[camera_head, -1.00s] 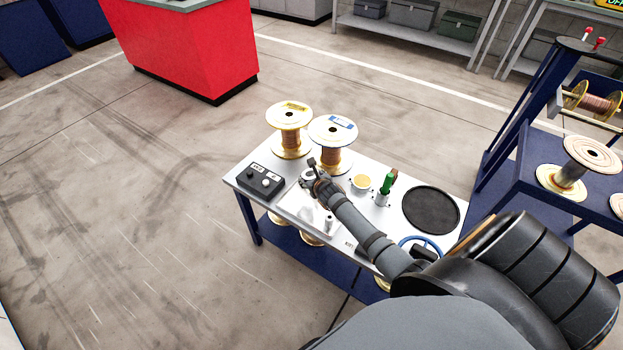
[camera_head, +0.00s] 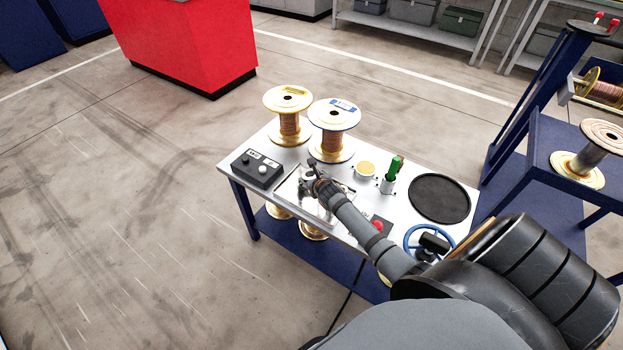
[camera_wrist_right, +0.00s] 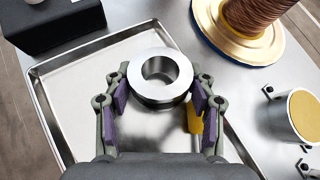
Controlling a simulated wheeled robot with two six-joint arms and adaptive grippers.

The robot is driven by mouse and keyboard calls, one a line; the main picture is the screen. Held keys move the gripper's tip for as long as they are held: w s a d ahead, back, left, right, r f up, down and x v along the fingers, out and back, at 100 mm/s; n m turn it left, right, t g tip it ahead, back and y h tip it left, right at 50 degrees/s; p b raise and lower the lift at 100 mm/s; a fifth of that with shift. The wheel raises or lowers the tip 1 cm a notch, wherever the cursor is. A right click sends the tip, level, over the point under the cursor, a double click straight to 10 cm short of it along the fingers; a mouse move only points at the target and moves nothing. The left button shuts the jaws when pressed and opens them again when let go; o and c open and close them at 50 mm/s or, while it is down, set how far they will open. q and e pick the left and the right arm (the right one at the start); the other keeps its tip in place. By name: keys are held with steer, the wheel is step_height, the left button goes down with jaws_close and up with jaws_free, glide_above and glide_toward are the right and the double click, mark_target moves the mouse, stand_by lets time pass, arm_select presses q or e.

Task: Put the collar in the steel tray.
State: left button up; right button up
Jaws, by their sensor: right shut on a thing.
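The collar (camera_wrist_right: 137,76) is a shiny steel ring with a round hole. In the right wrist view my right gripper (camera_wrist_right: 160,88) is shut on it, with a purple-padded finger on each side. The collar is level, hole up, over the steel tray (camera_wrist_right: 75,110), and a gap below it cannot be judged. The tray is shallow and rimmed, with a yellow-handled tool (camera_wrist_right: 195,118) partly hidden by the right finger. In the head view my right gripper (camera_head: 312,181) is over the tray (camera_head: 286,190) and hides much of it. My left gripper is not in view.
Two wire spools (camera_head: 289,118) (camera_head: 334,140) stand behind the tray. A black control box (camera_head: 257,168) is left of it. A yellow-topped cup (camera_head: 365,171), a green-handled tool (camera_head: 395,167) and a black round mat (camera_head: 439,198) are to the right.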

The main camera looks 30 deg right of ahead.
steer(key=shift+r, duration=0.1)
steer(key=o, duration=1.5)
steer(key=shift+c, duration=0.2)
steer(key=shift+o, duration=0.2)
steer(key=shift+s, duration=0.1)
steer(key=v, duration=1.2)
